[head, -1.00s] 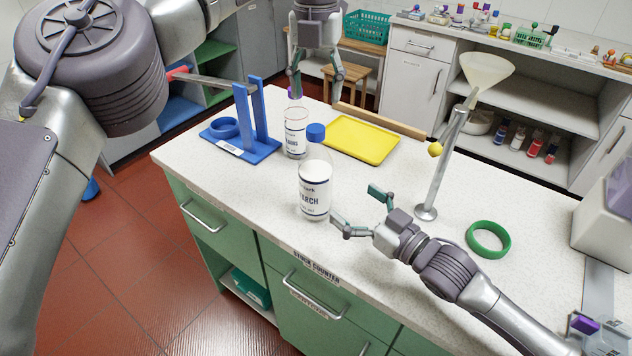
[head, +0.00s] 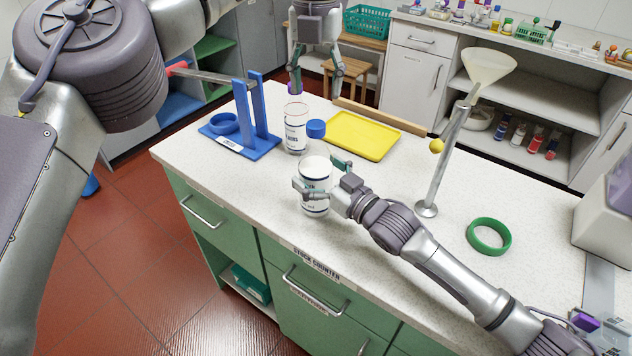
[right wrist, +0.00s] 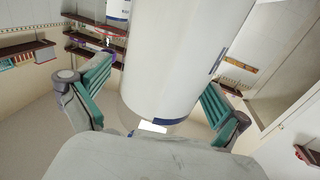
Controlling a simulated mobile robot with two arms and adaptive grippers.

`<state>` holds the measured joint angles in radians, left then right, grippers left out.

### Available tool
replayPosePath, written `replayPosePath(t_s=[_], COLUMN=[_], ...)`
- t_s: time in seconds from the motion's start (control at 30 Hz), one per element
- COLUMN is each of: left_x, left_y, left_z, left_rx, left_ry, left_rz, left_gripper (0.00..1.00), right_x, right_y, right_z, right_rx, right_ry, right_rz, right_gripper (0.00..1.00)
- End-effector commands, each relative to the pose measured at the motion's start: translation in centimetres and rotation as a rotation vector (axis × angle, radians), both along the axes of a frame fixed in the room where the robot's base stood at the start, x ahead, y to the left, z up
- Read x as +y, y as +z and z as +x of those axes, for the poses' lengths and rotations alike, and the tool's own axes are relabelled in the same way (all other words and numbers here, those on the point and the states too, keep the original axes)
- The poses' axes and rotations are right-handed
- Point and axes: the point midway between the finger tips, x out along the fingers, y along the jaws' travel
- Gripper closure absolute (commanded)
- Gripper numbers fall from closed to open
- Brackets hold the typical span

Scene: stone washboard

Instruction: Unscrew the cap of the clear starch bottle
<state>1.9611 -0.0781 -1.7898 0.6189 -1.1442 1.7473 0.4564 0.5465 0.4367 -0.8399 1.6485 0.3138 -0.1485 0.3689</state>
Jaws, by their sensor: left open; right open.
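The right fingers partly hide the bottle's label.
A yellow tray (head: 362,137) lies behind to the right. A metal funnel stand (head: 440,165) and green ring (head: 489,236) are right. The front left counter is clear.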

Motion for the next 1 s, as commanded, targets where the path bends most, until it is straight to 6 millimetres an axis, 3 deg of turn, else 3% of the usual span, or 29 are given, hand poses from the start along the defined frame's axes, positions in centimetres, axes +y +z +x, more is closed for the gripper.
replayPosePath(t_s=[0.07, 0.6, 0.77, 1.0], left_x=[-0.01, 0.0, -0.01, -0.08], left_y=[0.0, -0.01, -0.02, -0.08], left_z=[0.0, 0.0, 0.0, -0.04], left_rx=[0.0, 0.0, 0.0, 0.002], left_ry=[0.0, -0.003, -0.102, -0.56], left_rz=[0.0, 0.0, 0.0, 0.0], left_gripper=[0.41, 0.41, 0.41, 0.41], right_x=[-0.01, -0.03, -0.04, -0.04], right_y=[0.01, -0.02, -0.03, -0.05], right_z=[-0.01, -0.02, -0.02, -0.02], right_rx=[0.0, 0.0, 0.001, 0.001], right_ry=[0.0, 0.0, 0.0, -0.001], right_rz=[0.0, 0.0, -0.001, -0.001], right_gripper=[0.1, 1.0, 1.0, 1.0])
